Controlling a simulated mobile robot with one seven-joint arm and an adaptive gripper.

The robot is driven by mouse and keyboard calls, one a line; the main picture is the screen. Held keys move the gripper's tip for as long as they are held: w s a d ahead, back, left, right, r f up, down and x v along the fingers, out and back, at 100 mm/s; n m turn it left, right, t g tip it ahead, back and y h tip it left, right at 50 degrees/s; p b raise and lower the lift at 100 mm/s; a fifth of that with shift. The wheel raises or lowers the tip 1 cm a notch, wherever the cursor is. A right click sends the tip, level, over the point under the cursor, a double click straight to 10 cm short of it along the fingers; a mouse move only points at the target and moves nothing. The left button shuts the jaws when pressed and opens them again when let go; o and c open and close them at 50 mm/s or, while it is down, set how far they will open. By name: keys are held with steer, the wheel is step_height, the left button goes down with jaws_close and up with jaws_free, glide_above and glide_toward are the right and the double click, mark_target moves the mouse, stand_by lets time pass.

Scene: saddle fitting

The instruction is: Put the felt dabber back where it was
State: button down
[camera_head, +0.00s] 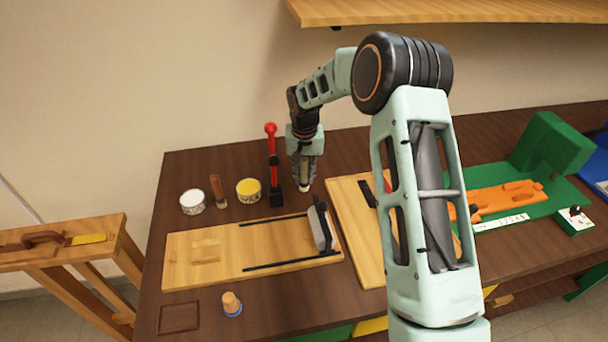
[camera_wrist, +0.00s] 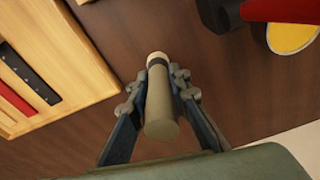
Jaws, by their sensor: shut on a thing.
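My gripper (camera_head: 305,176) is shut on a pale beige cylinder with a dark band and a light rounded end, which looks like the felt dabber (camera_head: 304,187). In the wrist view my gripper (camera_wrist: 157,84) has a finger on each side of the dabber (camera_wrist: 161,112), which points down over bare brown table. In the head view the gripper is at the back of the table, just right of the red-handled tool. The dabber's end is close above the tabletop; I cannot tell whether it touches.
The red-handled tool (camera_head: 272,160), yellow tin (camera_head: 249,191), brush (camera_head: 217,188) and white tin (camera_head: 192,202) stand left of my gripper. Wooden boards (camera_head: 185,267) lie in front. A wooden knob on a blue base (camera_head: 231,304) and a shallow square tray (camera_head: 180,317) are front left.

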mark_target(304, 162)
steer(key=c, duration=1.8)
jaws_free()
steer(key=shift+r, duration=0.1)
steer(key=r, duration=0.4)
steer(key=s+r, duration=0.1)
steer(key=r, duration=0.7)
steer(key=shift+s+b, duration=0.25)
steer(key=shift+b, duration=0.05)
